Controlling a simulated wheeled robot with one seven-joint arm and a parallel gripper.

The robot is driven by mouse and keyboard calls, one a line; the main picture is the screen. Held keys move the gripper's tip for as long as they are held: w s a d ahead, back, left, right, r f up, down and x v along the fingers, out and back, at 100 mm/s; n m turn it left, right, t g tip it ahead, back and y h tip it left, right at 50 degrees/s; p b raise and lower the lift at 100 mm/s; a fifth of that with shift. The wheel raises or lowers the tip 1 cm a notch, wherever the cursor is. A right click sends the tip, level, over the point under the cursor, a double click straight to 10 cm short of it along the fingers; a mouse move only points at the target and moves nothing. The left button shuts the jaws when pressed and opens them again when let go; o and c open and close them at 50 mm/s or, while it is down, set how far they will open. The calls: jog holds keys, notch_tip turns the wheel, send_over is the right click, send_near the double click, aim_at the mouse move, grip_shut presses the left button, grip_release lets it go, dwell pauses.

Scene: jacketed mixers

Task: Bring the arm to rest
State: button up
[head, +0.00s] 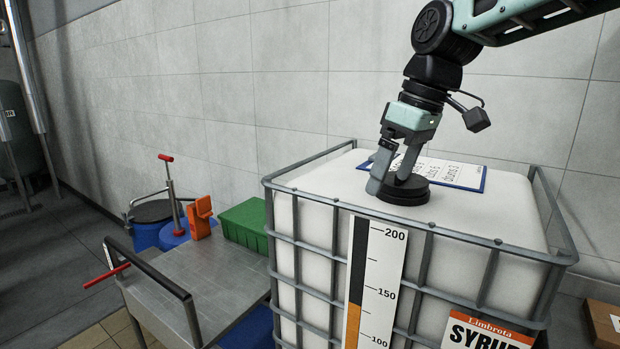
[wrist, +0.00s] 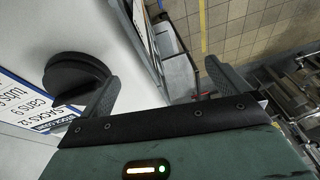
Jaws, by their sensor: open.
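My gripper (head: 389,178) hangs from the arm over the near edge of the white tank top, beside its round black cap (head: 405,192). In the wrist view my gripper (wrist: 161,74) has its two fingers spread with nothing between them. There the black cap (wrist: 75,77) lies outside the left finger. Whether a finger touches the cap is unclear. The arm reaches in from the upper right in the head view.
The caged white tank (head: 490,215) carries a level scale (head: 375,285) and a syrup label. A clipboard (head: 455,173) lies behind the cap. A cardboard box (head: 604,322) is at lower right.

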jog(key=s+f+m+h+b, duration=0.1)
jog(key=s+f, duration=0.9)
jog(key=s, duration=0.3)
jog(key=s+f+m+g+h+b, duration=0.1)
jog(key=s+f, duration=0.9)
jog(key=s, duration=0.3)
jog(key=shift+s+d+f, duration=0.25)
jog(key=shift+s+f, duration=0.1)
jog(key=shift+f, duration=0.05)
